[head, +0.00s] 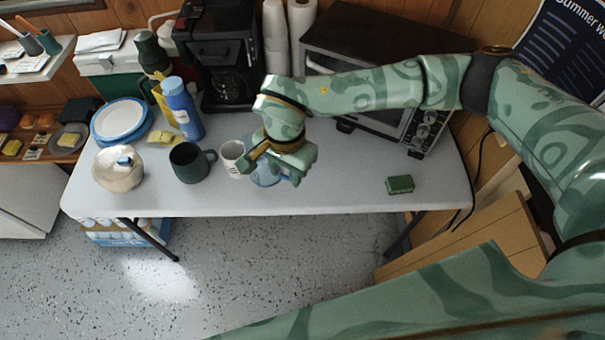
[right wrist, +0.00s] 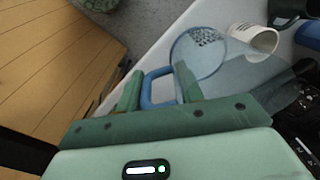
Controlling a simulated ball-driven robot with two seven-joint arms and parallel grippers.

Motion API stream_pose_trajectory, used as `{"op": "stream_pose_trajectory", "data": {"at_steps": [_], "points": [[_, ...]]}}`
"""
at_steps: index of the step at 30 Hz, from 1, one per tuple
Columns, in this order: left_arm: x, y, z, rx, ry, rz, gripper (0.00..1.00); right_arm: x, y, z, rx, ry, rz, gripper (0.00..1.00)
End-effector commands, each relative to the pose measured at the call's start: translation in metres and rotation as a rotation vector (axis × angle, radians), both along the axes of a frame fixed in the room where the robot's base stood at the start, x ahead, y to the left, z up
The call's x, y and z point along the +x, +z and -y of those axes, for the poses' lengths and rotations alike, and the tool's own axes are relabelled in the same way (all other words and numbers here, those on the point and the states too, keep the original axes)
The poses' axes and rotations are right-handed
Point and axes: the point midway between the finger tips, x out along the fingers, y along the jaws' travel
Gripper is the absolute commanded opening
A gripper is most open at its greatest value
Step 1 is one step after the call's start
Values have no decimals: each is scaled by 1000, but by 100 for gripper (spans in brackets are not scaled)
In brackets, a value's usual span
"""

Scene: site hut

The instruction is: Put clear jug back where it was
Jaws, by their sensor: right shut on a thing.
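The clear jug (head: 264,179) is a see-through, bluish vessel near the front edge of the white folding table, mostly hidden by my right gripper (head: 274,168) in the head view. In the right wrist view, the jug's clear body (right wrist: 222,72) lies beyond the fingers. Its blue handle (right wrist: 158,76) is between the two green fingers of my right gripper (right wrist: 156,86), which is shut on it. I cannot tell whether the jug's base touches the table. My left gripper is not in view.
A white cup (head: 232,158) stands just left of the jug, with a dark green mug (head: 190,162) beyond it. A green box (head: 399,184) lies to the right. A toaster oven (head: 365,70) and coffee maker (head: 216,60) stand behind. The table (head: 345,185) is clear between jug and green box.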

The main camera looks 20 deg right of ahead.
Motion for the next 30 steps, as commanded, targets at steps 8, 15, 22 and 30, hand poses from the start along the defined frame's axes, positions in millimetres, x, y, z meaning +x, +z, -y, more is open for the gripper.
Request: {"op": "stream_pose_trajectory", "data": {"at_steps": [8,15,22,30], "points": [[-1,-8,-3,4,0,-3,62,0,-34,-25,-2,-194,1,0],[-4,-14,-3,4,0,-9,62,22,-56,17,-4,-207,-1,0],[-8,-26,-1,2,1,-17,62,46,-91,62,-2,-203,-3,0],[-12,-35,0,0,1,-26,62,60,-121,85,-1,-199,1,0]]}}
